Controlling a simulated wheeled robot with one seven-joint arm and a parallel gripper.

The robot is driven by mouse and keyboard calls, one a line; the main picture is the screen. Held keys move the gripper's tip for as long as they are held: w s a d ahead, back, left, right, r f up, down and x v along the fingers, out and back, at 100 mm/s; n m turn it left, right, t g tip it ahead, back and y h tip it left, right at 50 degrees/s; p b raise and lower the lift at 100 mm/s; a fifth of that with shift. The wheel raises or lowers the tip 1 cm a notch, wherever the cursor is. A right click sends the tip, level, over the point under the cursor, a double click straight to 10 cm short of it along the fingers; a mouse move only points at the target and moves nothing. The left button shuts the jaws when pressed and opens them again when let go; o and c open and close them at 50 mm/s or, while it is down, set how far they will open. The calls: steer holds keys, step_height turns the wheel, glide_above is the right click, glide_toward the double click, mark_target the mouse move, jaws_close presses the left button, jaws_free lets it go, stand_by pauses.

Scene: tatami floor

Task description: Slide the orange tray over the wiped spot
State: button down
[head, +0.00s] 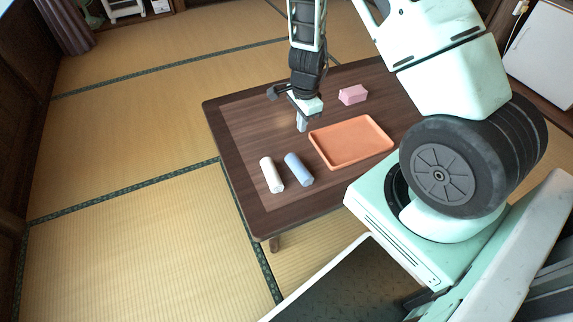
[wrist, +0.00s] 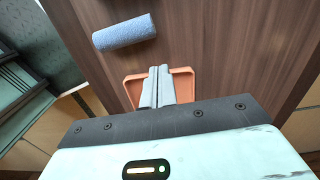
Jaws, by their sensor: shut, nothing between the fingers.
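The orange tray (head: 350,142) lies flat and empty on the dark wooden table, right of its middle. My gripper (head: 301,126) is shut and empty, fingers pointing down, just off the tray's left edge near its far left corner. In the wrist view, my shut fingers (wrist: 158,80) hide the middle of the tray, and its orange parts (wrist: 183,84) show on both sides. I cannot tell whether the fingertips touch the tray or the table. I cannot make out a distinct wiped spot on the wood.
A blue roll (head: 298,169) and a white roll (head: 271,174) lie side by side near the table's front left; the blue one shows in the wrist view (wrist: 124,32). A pink block (head: 353,95) sits behind the tray. The table's left strip (head: 229,130) is clear.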

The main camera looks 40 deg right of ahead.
mark_target(312, 151)
steer(key=shift+m, duration=0.3)
steer(key=f+b, duration=0.5)
steer(key=f, duration=0.6)
steer(key=shift+d+f, duration=0.15)
steer(key=shift+d, duration=0.05)
steer(key=d, duration=0.1)
steer(key=d+b, duration=0.1)
steer(key=shift+s+d+f+b, duration=0.25)
steer(key=shift+d+f+b, duration=0.05)
steer(key=shift+d, duration=0.1)
steer(key=shift+s+d+r, duration=0.15)
steer(key=shift+d, duration=0.4)
steer(key=shift+d, duration=0.15)
steer(key=s+d+p, duration=0.1)
steer(key=s+d, duration=0.1)
steer(key=d, duration=0.7)
steer(key=s+d+p, duration=0.1)
steer(key=s+d, duration=0.1)
steer(key=d, duration=0.7)
steer(key=s+d+p, duration=0.2)
steer(key=d, duration=0.7)
steer(key=shift+s, duration=0.4)
steer(key=shift+a, duration=0.1)
